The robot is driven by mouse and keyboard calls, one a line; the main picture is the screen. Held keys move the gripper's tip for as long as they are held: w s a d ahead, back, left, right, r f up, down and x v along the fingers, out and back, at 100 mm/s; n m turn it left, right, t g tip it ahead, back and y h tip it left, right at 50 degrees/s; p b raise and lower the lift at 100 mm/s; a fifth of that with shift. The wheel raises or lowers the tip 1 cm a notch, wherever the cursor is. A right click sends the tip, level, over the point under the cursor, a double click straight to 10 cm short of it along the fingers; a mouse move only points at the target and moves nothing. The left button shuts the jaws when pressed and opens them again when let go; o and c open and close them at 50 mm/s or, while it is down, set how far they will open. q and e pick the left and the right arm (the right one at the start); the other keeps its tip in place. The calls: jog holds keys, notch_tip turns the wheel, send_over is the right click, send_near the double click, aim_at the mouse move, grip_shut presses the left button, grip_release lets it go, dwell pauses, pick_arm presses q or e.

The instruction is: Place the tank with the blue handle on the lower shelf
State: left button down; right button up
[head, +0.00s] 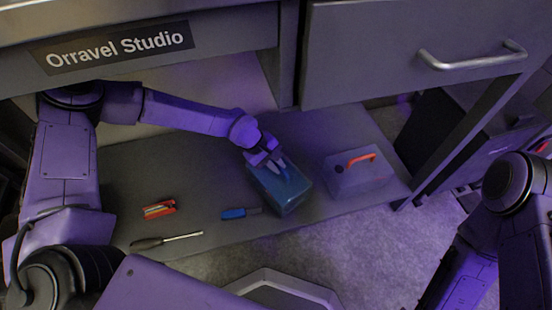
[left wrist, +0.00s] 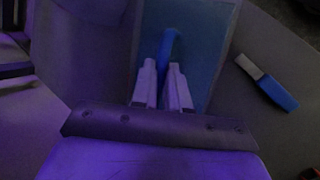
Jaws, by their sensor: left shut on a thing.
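The tank with the blue handle (head: 288,192) is a teal box at the lower shelf (head: 212,172), near its front edge. My left gripper (head: 268,162) is shut on its blue handle from above. In the left wrist view the blue handle (left wrist: 170,50) runs between the two fingers (left wrist: 163,88), with the tank's top below. The tank appears to rest on the shelf or just above it; I cannot tell which. My right arm shows at the right edge of the head view, but its gripper is out of view.
A grey tank with an orange handle (head: 350,178) stands just right. A blue-handled tool (head: 240,213) lies just left, also in the left wrist view (left wrist: 268,84). A red tool (head: 159,209) and a screwdriver (head: 165,240) lie further left. A drawer (head: 400,50) overhangs the shelf.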

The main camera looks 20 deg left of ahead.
pick_arm(q)
jog(key=shift+w+r, duration=0.1)
jog(key=shift+r, duration=0.1)
jog(key=shift+f, duration=0.1)
jog(key=c, duration=1.1)
grip_release()
